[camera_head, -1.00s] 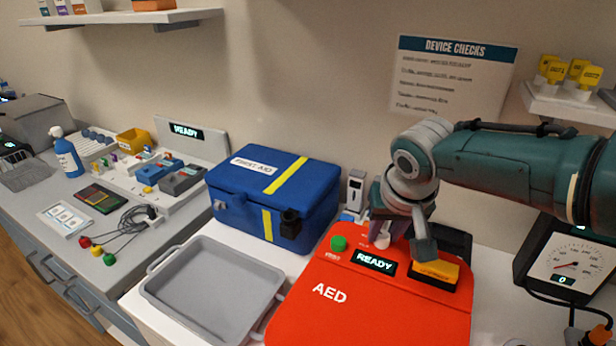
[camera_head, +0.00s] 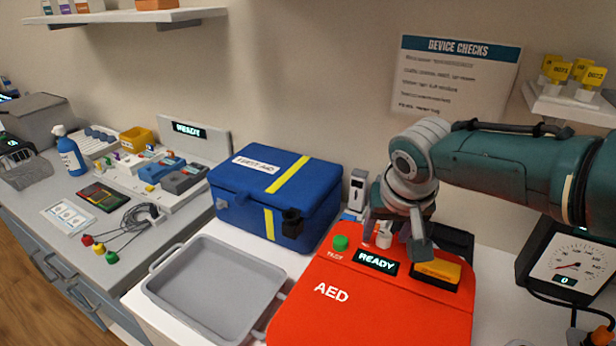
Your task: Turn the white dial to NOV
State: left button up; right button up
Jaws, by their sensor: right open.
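The white dial (camera_head: 384,235) stands on the top of the red AED case (camera_head: 340,317), just above the lit READY display (camera_head: 377,262). My right gripper (camera_head: 394,236) is open and points down over the case. Its fingers are on either side of the dial, one at the left and one at the right. I cannot tell whether they touch it. The dial's upper part and the area behind it are partly hidden by the gripper. The dial's markings, including NOV, cannot be read. My left gripper is not in view.
A green button (camera_head: 340,243) and a yellow-orange block (camera_head: 438,271) flank the dial on the case. A blue first-aid box (camera_head: 240,205) and an empty grey tray (camera_head: 166,310) are to the left. A gauge (camera_head: 572,262) with a cable is at the right.

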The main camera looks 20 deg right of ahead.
jog(key=shift+r+p, duration=0.3)
jog(key=p+v, duration=0.4)
jog(key=v, duration=0.5)
jog(key=shift+s+p, duration=0.15)
jog(key=shift+p, duration=0.25)
jog(key=shift+a+r, duration=0.1)
